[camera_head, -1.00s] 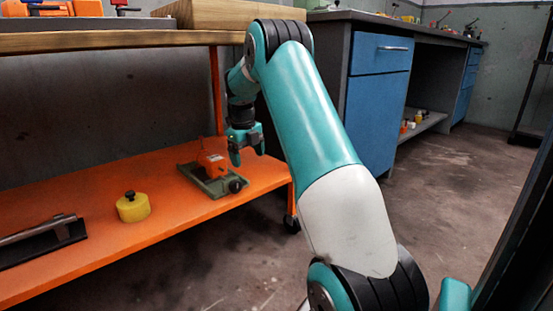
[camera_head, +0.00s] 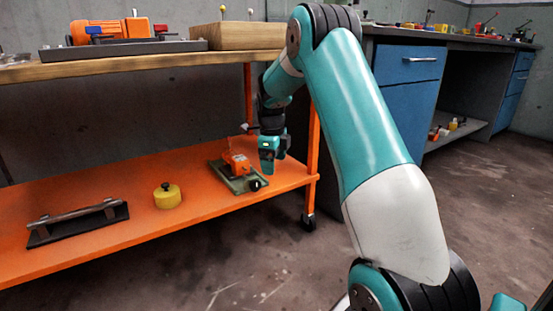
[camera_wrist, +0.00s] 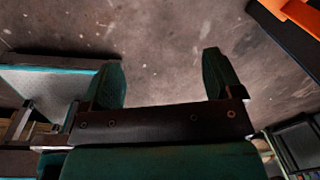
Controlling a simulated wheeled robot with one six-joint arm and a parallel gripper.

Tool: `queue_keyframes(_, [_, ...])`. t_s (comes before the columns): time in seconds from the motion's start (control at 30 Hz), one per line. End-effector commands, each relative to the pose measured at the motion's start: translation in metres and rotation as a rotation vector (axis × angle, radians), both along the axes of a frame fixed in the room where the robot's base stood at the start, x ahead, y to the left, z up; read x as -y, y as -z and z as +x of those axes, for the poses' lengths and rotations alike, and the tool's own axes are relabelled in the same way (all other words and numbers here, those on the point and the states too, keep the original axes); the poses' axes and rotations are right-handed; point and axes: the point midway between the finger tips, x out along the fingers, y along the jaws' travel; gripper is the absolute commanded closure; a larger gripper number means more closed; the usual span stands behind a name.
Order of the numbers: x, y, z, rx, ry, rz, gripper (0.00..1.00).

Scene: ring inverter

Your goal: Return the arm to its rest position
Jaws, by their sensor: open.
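My gripper (camera_head: 274,166) hangs pointing down at the front right of the orange lower shelf (camera_head: 120,205), just in front of an orange part on a green base (camera_head: 238,178). In the wrist view my gripper (camera_wrist: 170,85) has its two teal fingers wide apart with nothing between them, and bare floor shows beyond. Whether the gripper touches the orange part cannot be told.
A yellow cylinder with a black knob (camera_head: 167,196) and a dark holder with a bar (camera_head: 78,222) sit on the lower shelf. The wooden top (camera_head: 130,66) is above. A blue-drawered bench (camera_head: 406,110) stands behind right. The floor at front is clear.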

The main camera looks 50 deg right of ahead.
Motion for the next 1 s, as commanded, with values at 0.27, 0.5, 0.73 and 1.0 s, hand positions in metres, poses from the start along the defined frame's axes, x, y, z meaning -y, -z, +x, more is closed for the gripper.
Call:
queue_keyframes(0.27, [0.002, 0.000, -0.001, 0.000, 0.005, 0.000, 0.15])
queue_keyframes(0.5, [-0.011, -0.012, 0.000, 0.004, -0.073, 0.004, 0.15])
queue_keyframes(0.73, [-0.128, -0.095, -0.014, 0.032, -0.797, 0.034, 0.15])
queue_keyframes(1.0, [-0.296, -0.189, -0.111, 0.144, -2.016, 0.034, 0.15])
